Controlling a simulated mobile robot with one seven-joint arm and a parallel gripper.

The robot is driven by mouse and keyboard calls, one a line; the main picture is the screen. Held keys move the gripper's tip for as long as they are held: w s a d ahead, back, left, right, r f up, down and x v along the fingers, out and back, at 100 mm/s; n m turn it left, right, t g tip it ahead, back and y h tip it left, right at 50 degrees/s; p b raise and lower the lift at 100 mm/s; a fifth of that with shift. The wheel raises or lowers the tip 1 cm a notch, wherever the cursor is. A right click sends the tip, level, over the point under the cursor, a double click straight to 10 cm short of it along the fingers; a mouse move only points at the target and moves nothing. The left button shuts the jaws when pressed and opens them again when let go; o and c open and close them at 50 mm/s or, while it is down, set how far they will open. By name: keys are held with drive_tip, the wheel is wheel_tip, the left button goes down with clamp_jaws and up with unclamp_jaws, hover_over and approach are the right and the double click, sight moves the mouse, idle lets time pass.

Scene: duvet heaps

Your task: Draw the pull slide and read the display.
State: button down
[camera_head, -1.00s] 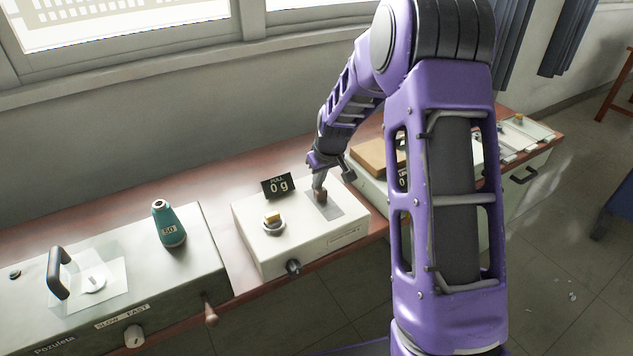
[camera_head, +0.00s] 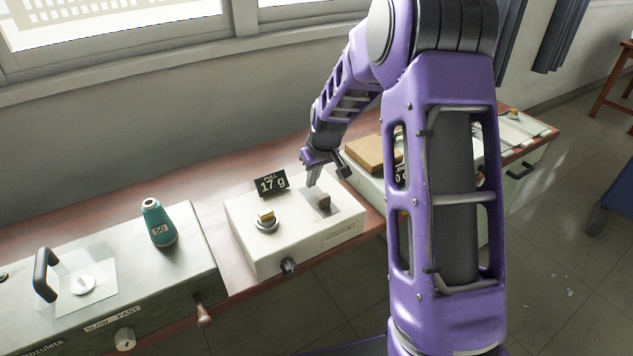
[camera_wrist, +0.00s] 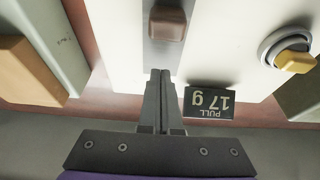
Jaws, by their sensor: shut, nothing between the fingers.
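The pull slide is a brown block (camera_head: 323,201) on a grey strip (camera_head: 334,209) on top of a white box (camera_head: 296,252). It also shows in the wrist view (camera_wrist: 168,23). The display (camera_head: 270,183) stands at the back of the box and reads "PULL 17 g"; in the wrist view the display (camera_wrist: 209,102) appears upside down. My gripper (camera_head: 312,184) is just behind the block, above the strip. In the wrist view my gripper (camera_wrist: 160,73) is shut and empty, with a gap between its tips and the block.
A yellow-topped knob (camera_head: 266,217) sits on the box, and a dark knob (camera_head: 289,266) on its front. A teal "50" weight (camera_head: 159,224) stands on the grey machine (camera_head: 190,262) at left. A brown block (camera_head: 371,154) lies to the right, behind my arm.

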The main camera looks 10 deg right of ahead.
drive_tip(key=v, duration=1)
drive_tip(key=shift+r, duration=0.1)
